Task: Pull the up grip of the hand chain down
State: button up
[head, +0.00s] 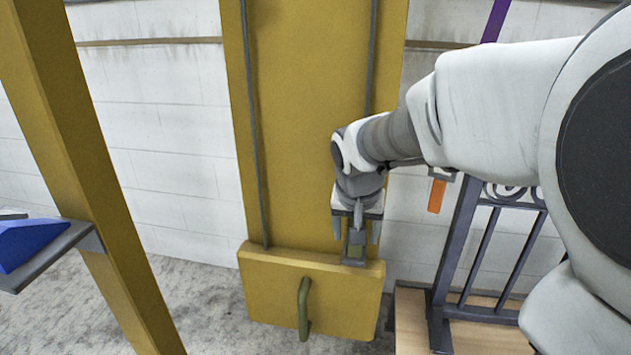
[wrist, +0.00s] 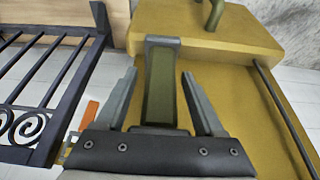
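An olive-green grip with a grey end (head: 355,240) is at the lower right of the yellow panel, just above the yellow box at its foot. It also shows in the wrist view (wrist: 160,88). My gripper (head: 357,229) points down over it. In the wrist view my gripper's fingers (wrist: 160,75) stand on either side of the grip, with a narrow gap on each side. The gripper is open. Two dark hand-chain strands run down the panel, the left one (head: 254,130) and the right one (head: 371,60). My arm hides the lower right strand.
The yellow box (head: 262,285) carries a green curved handle (head: 304,308). A yellow post (head: 90,160) with a shelf and blue object (head: 28,242) stands left. A dark metal railing (head: 480,250) stands right on a wooden base (head: 410,320). An orange tag (head: 436,196) hangs near my arm.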

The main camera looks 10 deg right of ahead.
jog(key=shift+r, duration=0.2)
jog(key=shift+r, duration=0.3)
jog(key=p+v, duration=0.6)
jog(key=v, duration=1)
jog(key=shift+s+r, duration=0.3)
jog(key=shift+a, duration=0.1)
jog(key=s+d+f+n+t+y, duration=0.1)
jog(key=s+f+n, duration=0.1)
jog(key=s, duration=0.5)
jog(key=s+d+f+n, duration=0.1)
jog(key=s+f, duration=0.2)
jog(key=s, duration=0.3)
notch_tip(320, 180, up, 17)
jog(key=p, duration=1.7)
jog(key=shift+s+d+n, duration=0.25)
jog(key=shift+s+n, duration=0.05)
jog(key=shift+s, duration=0.2)
